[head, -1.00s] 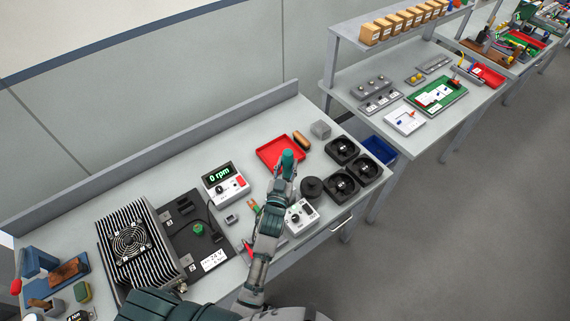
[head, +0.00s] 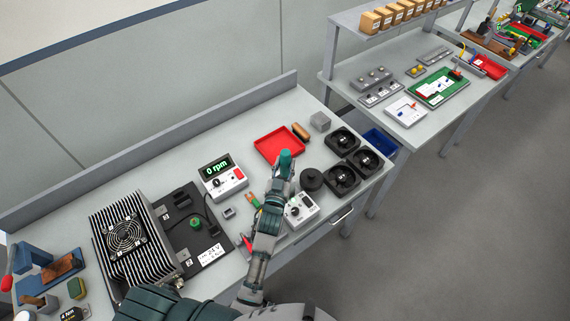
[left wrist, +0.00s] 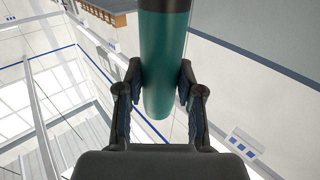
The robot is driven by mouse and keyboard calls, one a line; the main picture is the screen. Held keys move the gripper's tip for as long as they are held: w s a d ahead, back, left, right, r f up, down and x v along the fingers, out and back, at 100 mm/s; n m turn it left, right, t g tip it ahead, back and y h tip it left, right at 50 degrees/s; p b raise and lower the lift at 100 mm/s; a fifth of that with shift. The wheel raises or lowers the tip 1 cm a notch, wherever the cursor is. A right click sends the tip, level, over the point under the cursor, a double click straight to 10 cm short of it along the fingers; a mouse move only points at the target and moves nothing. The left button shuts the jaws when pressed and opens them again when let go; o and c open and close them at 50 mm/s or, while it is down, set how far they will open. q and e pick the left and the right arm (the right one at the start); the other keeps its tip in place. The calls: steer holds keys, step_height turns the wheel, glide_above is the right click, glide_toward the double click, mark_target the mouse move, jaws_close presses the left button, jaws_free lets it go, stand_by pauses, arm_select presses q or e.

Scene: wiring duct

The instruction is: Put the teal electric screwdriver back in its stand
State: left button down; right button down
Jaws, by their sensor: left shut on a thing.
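The teal electric screwdriver (head: 285,158) is held in my left gripper (head: 283,174) over the bench; its rounded teal end shows above the hand. In the left wrist view the teal body (left wrist: 165,60) stands between the two dark fingers, which are shut on it from both sides. Its far end, with a black band, runs out of the top of that picture. A dark round piece (head: 311,179) sits on the bench just right of the gripper; I cannot tell whether it is the stand. My right gripper is not in view.
A red tray (head: 279,144) lies just behind the screwdriver. Several black fans (head: 342,181) stand to the right. A white box with a knob (head: 301,210) is close beside my arm. A meter reading 0 rpm (head: 222,178) and a finned heat sink (head: 130,245) are to the left.

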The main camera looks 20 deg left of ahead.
mark_target(281, 173)
arm_select(q)
steer(key=shift+f, duration=0.4)
steer(key=shift+a+f+b, duration=0.4)
steer(key=shift+a+f, duration=0.05)
steer(key=shift+a, duration=0.1)
steer(key=shift+a+f+b, duration=0.25)
steer(key=shift+f+b, duration=0.05)
steer(key=shift+f, duration=0.35)
steer(key=shift+d+f+b, duration=0.35)
steer(key=shift+b, duration=0.05)
steer(key=shift+d+f, duration=0.2)
steer(key=shift+d, duration=0.05)
steer(key=c, duration=0.7)
jaws_free()
steer(key=shift+o, duration=0.2)
steer(key=shift+a, duration=0.3)
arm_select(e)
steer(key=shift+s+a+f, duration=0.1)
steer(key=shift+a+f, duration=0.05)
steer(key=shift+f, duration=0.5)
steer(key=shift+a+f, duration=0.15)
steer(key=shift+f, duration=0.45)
